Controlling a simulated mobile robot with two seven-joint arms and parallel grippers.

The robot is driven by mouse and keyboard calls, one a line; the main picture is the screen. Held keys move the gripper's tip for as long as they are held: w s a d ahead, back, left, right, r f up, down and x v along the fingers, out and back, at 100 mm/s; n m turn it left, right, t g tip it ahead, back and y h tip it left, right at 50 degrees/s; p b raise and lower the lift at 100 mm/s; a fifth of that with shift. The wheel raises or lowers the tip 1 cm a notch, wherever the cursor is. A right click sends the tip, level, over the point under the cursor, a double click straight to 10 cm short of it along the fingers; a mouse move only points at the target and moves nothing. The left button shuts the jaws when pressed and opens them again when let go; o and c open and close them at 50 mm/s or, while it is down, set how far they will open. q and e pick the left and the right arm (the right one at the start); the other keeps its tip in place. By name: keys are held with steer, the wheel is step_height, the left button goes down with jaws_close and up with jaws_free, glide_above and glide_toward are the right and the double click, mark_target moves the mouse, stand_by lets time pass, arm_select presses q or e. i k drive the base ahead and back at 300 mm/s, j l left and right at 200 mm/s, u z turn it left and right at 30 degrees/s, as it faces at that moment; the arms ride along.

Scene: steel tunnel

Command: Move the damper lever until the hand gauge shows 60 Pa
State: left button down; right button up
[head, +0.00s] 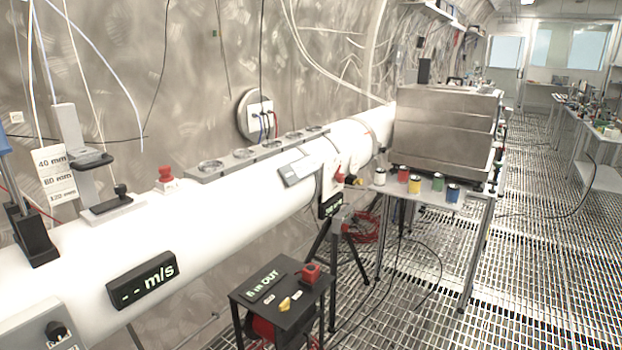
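A long white duct (225,215) runs from the lower left to a large steel box (445,125). I cannot make out the damper lever for sure; a small red-and-black fitting (340,178) sits on the duct's side near a collar. A small dark display (330,206) hangs below that collar, its digits too small to read. I cannot tell whether it is the hand gauge. No 60 Pa reading shows. A larger display (143,281) on the near duct reads "-- m/s". Neither of my grippers is in view.
A small black table (310,293) holds a sign, yellow pieces and a red block. A steel table (462,205) with colored cans stands by the steel box. Clamps (90,160) and a red knob (165,174) stand on the duct. Cables lie on the grating; the right aisle is mostly clear.

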mark_target(340, 177)
steer(key=i+l+u, duration=0.1)
steer(key=u, duration=0.3)
steer(key=l+u, duration=0.15)
steer(key=u, duration=0.25)
steer(key=i+l+u, duration=0.1)
steer(key=u, duration=0.25)
steer(key=l+u, duration=0.3)
steer(key=l, duration=0.15)
steer(key=l+u, duration=0.3)
steer(key=l, duration=0.15)
steer(key=l+u, duration=0.3)
steer(key=l, duration=0.6)
steer(key=k+l, duration=0.1)
steer(key=l, duration=0.35)
steer(key=l+u, duration=0.1)
steer(key=l, duration=0.35)
steer(key=k, duration=0.05)
